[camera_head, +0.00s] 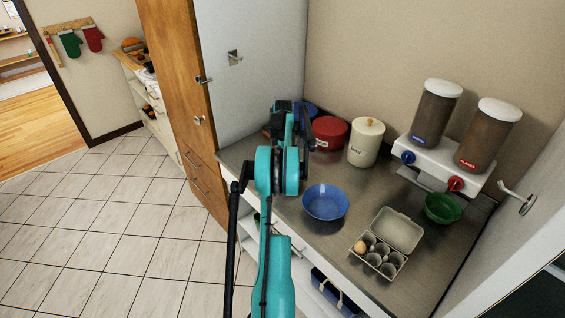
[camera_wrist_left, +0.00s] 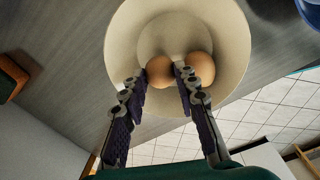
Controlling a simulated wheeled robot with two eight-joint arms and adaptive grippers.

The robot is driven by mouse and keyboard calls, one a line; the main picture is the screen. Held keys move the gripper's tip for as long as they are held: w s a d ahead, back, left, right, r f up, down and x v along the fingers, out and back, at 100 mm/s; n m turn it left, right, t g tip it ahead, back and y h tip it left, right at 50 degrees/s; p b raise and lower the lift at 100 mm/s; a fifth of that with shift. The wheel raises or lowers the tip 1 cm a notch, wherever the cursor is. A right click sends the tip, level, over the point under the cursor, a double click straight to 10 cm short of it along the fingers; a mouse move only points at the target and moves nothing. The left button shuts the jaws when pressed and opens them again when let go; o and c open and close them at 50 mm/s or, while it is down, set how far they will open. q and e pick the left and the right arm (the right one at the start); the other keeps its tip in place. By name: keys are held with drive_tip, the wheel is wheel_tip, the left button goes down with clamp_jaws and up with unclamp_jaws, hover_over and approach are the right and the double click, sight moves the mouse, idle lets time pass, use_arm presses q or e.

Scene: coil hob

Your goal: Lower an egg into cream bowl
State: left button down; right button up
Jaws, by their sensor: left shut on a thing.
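In the left wrist view the cream bowl (camera_wrist_left: 228,32) lies beyond my fingers. My left gripper (camera_wrist_left: 161,80) is shut on a brown egg (camera_wrist_left: 159,68), which shows within the bowl's outline; I cannot tell whether it touches the bowl. Another brown egg (camera_wrist_left: 202,64) is in the bowl, partly behind the right finger. In the head view my left arm and gripper (camera_head: 290,128) hide the cream bowl and the held egg. An open egg carton (camera_head: 399,229) on the counter holds one brown egg (camera_head: 360,247) in its left corner. My right gripper is out of view.
A blue bowl (camera_head: 325,202) stands on the counter (camera_head: 305,248) between my arm and the carton. A red canister (camera_head: 329,132) and a cream canister (camera_head: 366,142) stand at the back. A green bowl (camera_head: 443,208) sits below the dispensers (camera_head: 447,155). A tall cabinet is at left.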

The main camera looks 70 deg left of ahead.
use_arm(q)
drive_tip(key=shift+f, duration=0.4)
drive_tip(key=c, duration=1.1)
unclamp_jaws()
drive_tip(key=shift+o, duration=0.2)
drive_tip(key=shift+r, duration=0.15)
wheel_tip(320, 180, up, 12)
drive_tip(key=shift+d, duration=0.3)
